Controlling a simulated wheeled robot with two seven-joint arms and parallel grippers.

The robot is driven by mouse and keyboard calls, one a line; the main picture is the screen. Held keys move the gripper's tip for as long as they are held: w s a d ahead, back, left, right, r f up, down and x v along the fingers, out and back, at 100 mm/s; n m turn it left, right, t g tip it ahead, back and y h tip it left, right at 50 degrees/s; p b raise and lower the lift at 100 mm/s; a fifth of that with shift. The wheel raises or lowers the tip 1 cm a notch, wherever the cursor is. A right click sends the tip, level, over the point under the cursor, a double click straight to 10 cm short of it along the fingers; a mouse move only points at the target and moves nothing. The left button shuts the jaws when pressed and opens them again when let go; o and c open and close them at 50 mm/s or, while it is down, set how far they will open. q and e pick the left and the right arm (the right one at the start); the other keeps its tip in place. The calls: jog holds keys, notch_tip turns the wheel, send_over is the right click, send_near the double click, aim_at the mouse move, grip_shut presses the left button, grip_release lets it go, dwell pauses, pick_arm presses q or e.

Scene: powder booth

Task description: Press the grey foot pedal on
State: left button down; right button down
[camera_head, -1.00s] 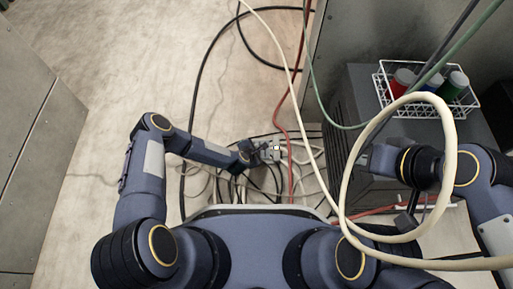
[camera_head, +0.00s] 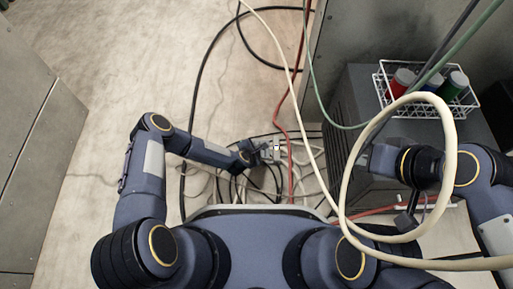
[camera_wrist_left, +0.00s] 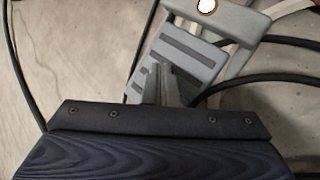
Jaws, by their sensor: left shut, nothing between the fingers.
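The grey foot pedal (camera_wrist_left: 178,58) shows in the left wrist view, with dark strips across its plate and a grey frame around it. A round light (camera_wrist_left: 207,6) on its housing glows pale with an orange rim. In the head view the pedal (camera_head: 277,150) is small, on the floor among cables. My left gripper (camera_wrist_left: 162,70) is shut and empty, its fingertips over the lower part of the pedal plate; I cannot tell whether they touch it. It also shows at the pedal's left side in the head view (camera_head: 262,153). My right gripper (camera_head: 370,158) is partly behind a cream hose; its fingers are unclear.
Black, red and white cables lie around the pedal. A cream hose (camera_head: 449,150) loops in front of my right arm. A dark grey cabinet (camera_head: 349,120) at right carries a white wire basket (camera_head: 378,88) with several coloured containers. The floor at left is clear.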

pick_arm(q)
jog(key=shift+f, duration=0.2)
dwell(0.5)
jog(key=shift+f, duration=0.3)
jog(key=shift+s+r, duration=0.1)
jog(key=shift+r, duration=0.1)
dwell(0.4)
notch_tip(320, 180, up, 6)
jog(key=p, duration=0.5)
jog(key=shift+r, duration=0.2)
jog(key=shift+f, duration=0.1)
